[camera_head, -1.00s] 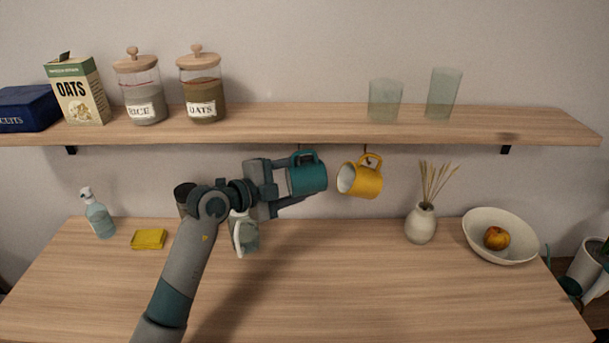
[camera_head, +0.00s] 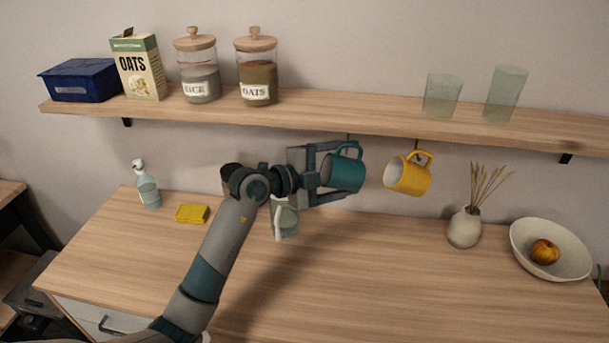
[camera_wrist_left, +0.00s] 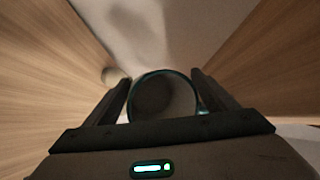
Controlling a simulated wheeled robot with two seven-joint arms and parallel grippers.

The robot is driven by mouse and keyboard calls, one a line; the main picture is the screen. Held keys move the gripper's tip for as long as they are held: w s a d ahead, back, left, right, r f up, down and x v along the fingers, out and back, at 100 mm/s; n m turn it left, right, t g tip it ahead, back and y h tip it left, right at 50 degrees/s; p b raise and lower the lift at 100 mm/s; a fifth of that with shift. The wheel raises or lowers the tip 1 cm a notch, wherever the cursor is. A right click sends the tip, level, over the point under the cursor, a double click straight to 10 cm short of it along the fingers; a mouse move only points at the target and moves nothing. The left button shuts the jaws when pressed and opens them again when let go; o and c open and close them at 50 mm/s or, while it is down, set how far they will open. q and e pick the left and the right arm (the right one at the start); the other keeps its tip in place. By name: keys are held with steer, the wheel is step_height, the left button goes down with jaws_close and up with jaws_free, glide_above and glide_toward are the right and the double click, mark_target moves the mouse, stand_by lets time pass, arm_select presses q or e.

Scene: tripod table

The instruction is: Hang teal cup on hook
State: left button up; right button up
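The teal cup (camera_head: 343,173) is below the shelf, its handle up at a hook (camera_head: 348,140) and its mouth tilted to the left. It appears to hang there, but the exact contact of handle and hook is too small to tell. My left gripper (camera_head: 350,170) is around the cup, one finger above and one below, spread wider than the cup. In the left wrist view the round cup mouth (camera_wrist_left: 163,97) lies between the two fingers, which look apart from its sides. My right gripper is not in view.
A yellow cup (camera_head: 408,176) hangs close to the right. The shelf (camera_head: 300,108) above carries jars, boxes and two glasses. On the table (camera_head: 340,270) are a spray bottle (camera_head: 148,185), a yellow sponge (camera_head: 192,214), a vase (camera_head: 464,228) and a bowl (camera_head: 572,262).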

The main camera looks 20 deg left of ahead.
arm_select(q)
steer(key=b+v, duration=0.3)
steer(key=v, duration=1.3)
steer(key=shift+s+a+b, duration=0.2)
steer(key=shift+s+b, duration=0.05)
steer(key=shift+b, duration=0.15)
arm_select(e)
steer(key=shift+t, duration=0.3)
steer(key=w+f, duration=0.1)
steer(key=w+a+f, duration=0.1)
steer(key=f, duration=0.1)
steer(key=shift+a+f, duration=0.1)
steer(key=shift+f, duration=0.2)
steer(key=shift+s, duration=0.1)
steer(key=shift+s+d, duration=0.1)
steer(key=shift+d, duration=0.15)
